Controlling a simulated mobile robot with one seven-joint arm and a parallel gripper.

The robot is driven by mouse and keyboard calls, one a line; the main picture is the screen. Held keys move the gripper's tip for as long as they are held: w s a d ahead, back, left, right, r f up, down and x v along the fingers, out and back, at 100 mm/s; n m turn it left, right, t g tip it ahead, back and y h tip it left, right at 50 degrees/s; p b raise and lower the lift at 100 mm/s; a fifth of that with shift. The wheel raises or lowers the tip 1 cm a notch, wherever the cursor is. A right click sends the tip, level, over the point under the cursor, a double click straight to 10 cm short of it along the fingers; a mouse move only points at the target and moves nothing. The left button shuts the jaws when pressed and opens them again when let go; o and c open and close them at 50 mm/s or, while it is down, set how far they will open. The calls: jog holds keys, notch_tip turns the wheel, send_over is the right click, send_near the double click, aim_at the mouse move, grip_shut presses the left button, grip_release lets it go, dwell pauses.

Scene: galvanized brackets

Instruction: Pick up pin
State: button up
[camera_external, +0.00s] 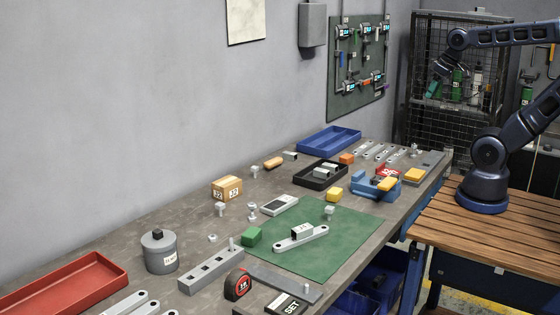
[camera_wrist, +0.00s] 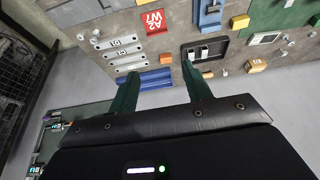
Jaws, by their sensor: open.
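A small grey upright pin (camera_external: 231,243) stands at the far end of a grey block with holes (camera_external: 210,271), near the front of the bench. I cannot pick it out in the wrist view. My gripper (camera_external: 432,92) is raised in front of the wire cage at the back right, well away from the pin. In the wrist view its two green fingers (camera_wrist: 160,88) are spread apart with nothing between them, above the far end of the bench.
Several small bolts and fittings (camera_external: 220,209) lie around the block. A grey cylinder weight (camera_external: 159,251), a tape measure (camera_external: 238,284) and a green mat (camera_external: 345,240) are nearby. A blue tray (camera_external: 329,140) and a black tray (camera_external: 320,174) sit farther back.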

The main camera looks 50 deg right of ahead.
jog(key=w+a+f+m+g+y, duration=0.15)
jog(key=w+a+m, duration=0.35)
jog(key=w+a, duration=0.5)
jog(key=m+g+h, duration=0.2)
jog(key=m+g, duration=0.1)
jog(key=m, duration=0.9)
send_over(330, 207)
notch_tip(330, 207, down, 21)
jog(key=shift+a+f+y, duration=0.1)
jog(key=shift+a+y, duration=0.15)
jog(key=shift+a, duration=0.05)
jog(key=shift+d+f, duration=0.15)
jog(key=shift+f, duration=5)
jog(key=shift+c, duration=0.4)
grip_shut()
